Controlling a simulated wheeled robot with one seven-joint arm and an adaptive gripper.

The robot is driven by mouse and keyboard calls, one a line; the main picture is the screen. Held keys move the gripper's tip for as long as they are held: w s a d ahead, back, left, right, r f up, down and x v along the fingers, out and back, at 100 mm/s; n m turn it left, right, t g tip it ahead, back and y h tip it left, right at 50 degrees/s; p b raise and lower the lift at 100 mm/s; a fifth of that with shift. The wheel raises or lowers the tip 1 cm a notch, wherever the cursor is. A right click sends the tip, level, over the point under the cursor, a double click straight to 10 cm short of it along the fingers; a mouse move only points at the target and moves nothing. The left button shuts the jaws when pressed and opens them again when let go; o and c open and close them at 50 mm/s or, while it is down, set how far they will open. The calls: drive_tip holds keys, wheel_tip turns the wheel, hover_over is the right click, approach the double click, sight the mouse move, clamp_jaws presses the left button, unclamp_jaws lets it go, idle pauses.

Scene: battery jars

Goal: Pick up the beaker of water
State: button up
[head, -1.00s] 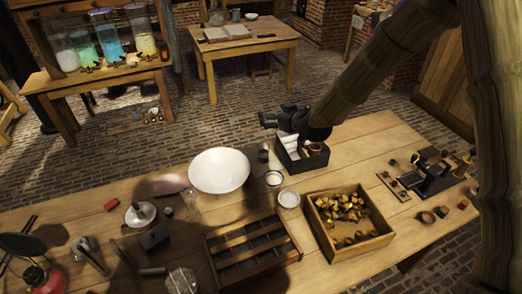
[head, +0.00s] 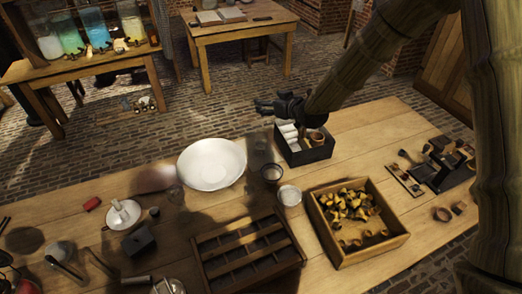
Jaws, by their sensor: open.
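Several small clear glass vessels stand on the long wooden table, and I cannot tell for sure which is the beaker of water. One glass (head: 272,174) stands just right of the white bowl, and another (head: 289,196) stands in front of it, near the crate. A fainter clear glass (head: 176,194) stands left of the bowl. My gripper (head: 262,107) is open and empty, pointing left above the table's far edge. It is behind these glasses and apart from them.
The white bowl (head: 212,164) and a black box (head: 305,152) of rolls and a cup stand near the glasses. A slatted wooden rack (head: 247,258) and a crate (head: 383,250) of brass pieces are in front. Coloured jars (head: 97,29) stand on a back-left bench.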

drive_tip(key=b, duration=1.3)
hover_over(264, 145)
drive_tip(key=s+d, duration=0.2)
drive_tip(key=s, duration=0.1)
wheel_tip(264, 145, down, 14)
drive_tip(key=f, duration=0.2)
drive_tip(key=f+p, duration=0.1)
drive_tip(key=f, duration=0.5)
drive_tip(key=shift+s+d+f, duration=0.1)
drive_tip(key=shift+s+f, duration=0.05)
drive_tip(key=shift+s, duration=0.1)
drive_tip(key=shift+p+x, duration=0.45)
drive_tip(key=shift+x, duration=0.45)
drive_tip(key=shift+p+x, duration=0.65)
drive_tip(key=shift+x, duration=2.25)
drive_tip(key=c, duration=1.2)
